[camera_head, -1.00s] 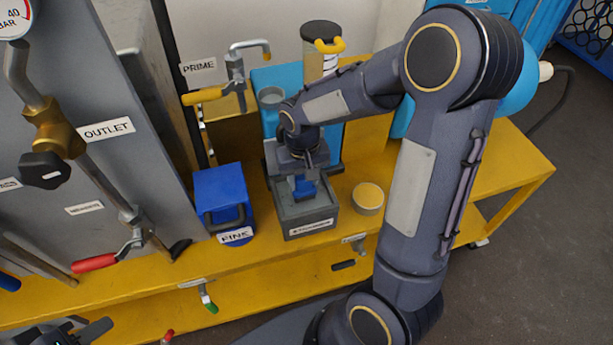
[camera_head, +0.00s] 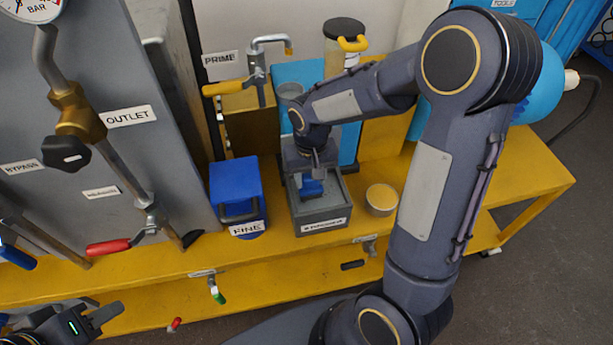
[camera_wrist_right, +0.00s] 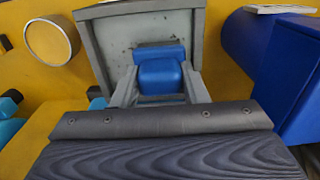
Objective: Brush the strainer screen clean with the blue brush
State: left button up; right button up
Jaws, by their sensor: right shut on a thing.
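My right gripper (camera_head: 313,176) is shut on the blue brush (camera_head: 312,188), inside the grey open-topped tray (camera_head: 322,215). In the right wrist view, the blue brush (camera_wrist_right: 160,76) sits between the grey fingers, with its far end over the tray floor (camera_wrist_right: 125,45). Dark specks show on that floor. I cannot make out a separate strainer screen; brush, gripper and arm hide part of the tray. My left gripper (camera_head: 98,318) is at the lower left, away from the tray; I cannot tell whether its fingers are apart.
A blue box labelled FINE (camera_head: 236,190) stands left of the tray. A round container with a pale yellow top (camera_head: 381,198) stands right of it. A lidded jar (camera_head: 342,48) and valve handles are behind. The yellow bench's front edge (camera_head: 290,252) is close by.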

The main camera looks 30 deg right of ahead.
jog(key=shift+s+d+f, duration=0.1)
jog(key=shift+s+d, duration=0.1)
jog(key=shift+d, duration=0.3)
jog(key=shift+s+d, duration=0.15)
jog(key=shift+d, duration=0.3)
jog(key=shift+s+d, duration=0.25)
jog(key=shift+d, duration=0.55)
jog(key=shift+s+d, duration=0.2)
jog(key=shift+d, duration=0.55)
jog(key=shift+w+a+r, duration=0.1)
jog(key=shift+w+a, duration=0.2)
jog(key=shift+a, duration=0.5)
jog(key=shift+w+a+r, duration=0.1)
jog(key=shift+w+a, duration=0.15)
jog(key=shift+a, duration=0.55)
